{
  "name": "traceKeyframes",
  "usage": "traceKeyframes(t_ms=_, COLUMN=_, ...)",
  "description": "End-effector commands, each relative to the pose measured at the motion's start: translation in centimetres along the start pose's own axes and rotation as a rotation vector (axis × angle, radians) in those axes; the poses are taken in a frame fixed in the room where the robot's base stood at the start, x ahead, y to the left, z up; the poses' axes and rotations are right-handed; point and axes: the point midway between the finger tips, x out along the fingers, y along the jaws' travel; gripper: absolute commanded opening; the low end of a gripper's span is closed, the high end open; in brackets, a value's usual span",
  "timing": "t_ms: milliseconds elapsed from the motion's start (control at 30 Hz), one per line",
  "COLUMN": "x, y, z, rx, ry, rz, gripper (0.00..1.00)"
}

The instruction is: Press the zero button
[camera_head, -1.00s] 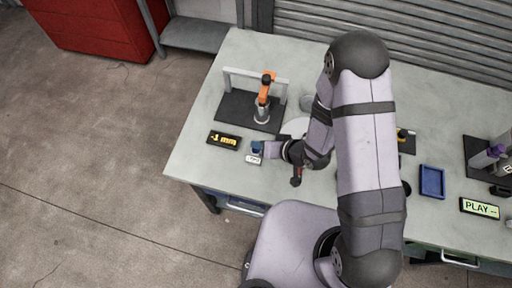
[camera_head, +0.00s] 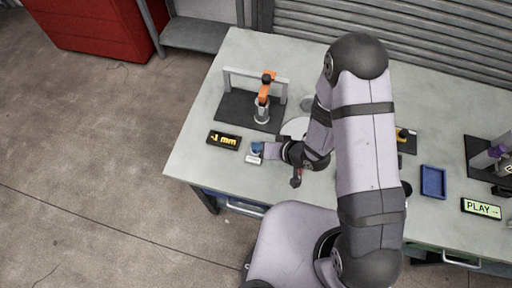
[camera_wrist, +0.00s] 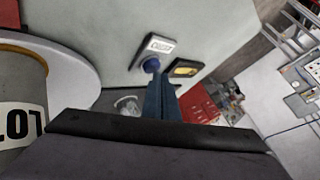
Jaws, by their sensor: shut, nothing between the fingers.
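The zero button is a blue round cap (camera_wrist: 151,64) on a small base with a white label (camera_wrist: 159,45) in the wrist view. In the head view, its labelled base (camera_head: 253,160) sits near the table's front left edge, with the blue cap (camera_head: 257,147) just behind the label. My gripper (camera_wrist: 161,82) is shut and empty, its blue-grey fingertips right by the cap. In the head view my gripper (camera_head: 266,150) reaches the button from the right. I cannot tell whether the tips touch the cap.
A black display (camera_head: 224,140) reading "-1 mm" lies left of the button. A blue tray (camera_head: 433,182) and a PLAY sign (camera_head: 481,208) are on the right. A labelled cylinder (camera_wrist: 22,100) stands left in the wrist view.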

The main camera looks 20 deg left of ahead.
Motion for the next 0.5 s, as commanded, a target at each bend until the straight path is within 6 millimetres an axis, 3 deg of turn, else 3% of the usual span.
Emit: traceKeyframes(t_ms=500, x=0.41, y=0.3, z=0.31, rx=0.0, ry=0.0, rz=0.0, gripper=0.0)
